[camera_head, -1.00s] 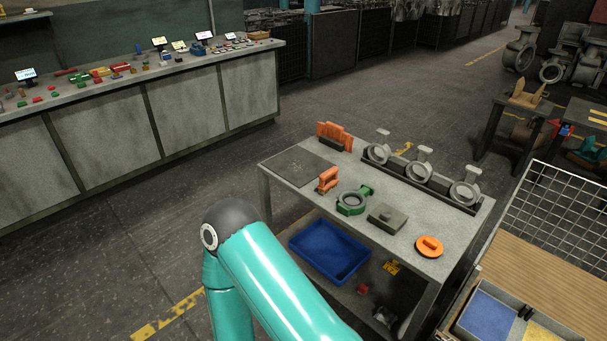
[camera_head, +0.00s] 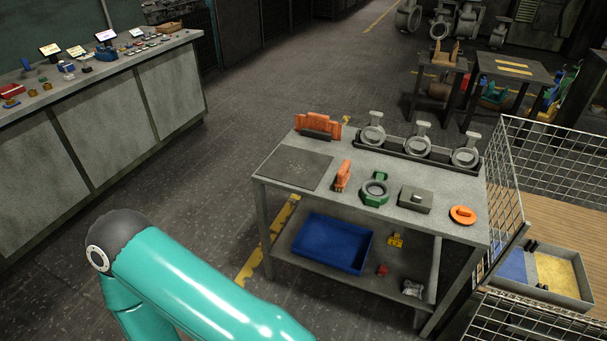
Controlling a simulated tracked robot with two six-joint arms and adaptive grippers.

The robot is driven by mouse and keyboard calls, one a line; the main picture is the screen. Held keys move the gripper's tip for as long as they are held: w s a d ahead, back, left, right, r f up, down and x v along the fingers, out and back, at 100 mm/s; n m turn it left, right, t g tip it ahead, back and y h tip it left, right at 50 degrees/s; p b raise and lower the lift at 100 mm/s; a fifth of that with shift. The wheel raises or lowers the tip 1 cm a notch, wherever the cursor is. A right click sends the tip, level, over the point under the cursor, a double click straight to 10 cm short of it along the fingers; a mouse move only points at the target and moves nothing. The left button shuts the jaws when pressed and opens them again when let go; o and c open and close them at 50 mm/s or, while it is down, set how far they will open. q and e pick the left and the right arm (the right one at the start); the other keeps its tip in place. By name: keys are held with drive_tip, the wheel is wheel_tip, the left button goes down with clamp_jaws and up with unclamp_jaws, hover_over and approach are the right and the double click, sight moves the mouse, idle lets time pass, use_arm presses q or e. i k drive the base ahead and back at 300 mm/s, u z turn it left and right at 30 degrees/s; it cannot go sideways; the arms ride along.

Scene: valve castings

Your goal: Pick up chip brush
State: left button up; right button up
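I cannot pick out a chip brush for certain. A small orange upright thing (camera_head: 343,176) stands on the worktable (camera_head: 400,228), right of a dark mat; it is too small to tell whether it is a brush. One of my teal arms crosses the lower left of the head view, left of the table and apart from it. Neither gripper shows in the frame.
The table also bears a dark mat (camera_head: 292,168), orange rack (camera_head: 318,125), green ring (camera_head: 375,190), grey block (camera_head: 416,199), orange disc (camera_head: 462,215) and several valve castings (camera_head: 417,142). A blue bin (camera_head: 332,243) sits on its lower shelf. A mesh cage (camera_head: 555,160) stands right.

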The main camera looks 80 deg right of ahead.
sight(343, 173)
drive_tip(key=u, duration=0.2)
drive_tip(key=i, duration=0.85)
drive_tip(key=z, duration=1.8)
drive_tip(key=i, duration=0.3)
drive_tip(key=z, duration=3)
drive_tip(key=i, duration=1.15)
drive_tip(key=u, duration=0.65)
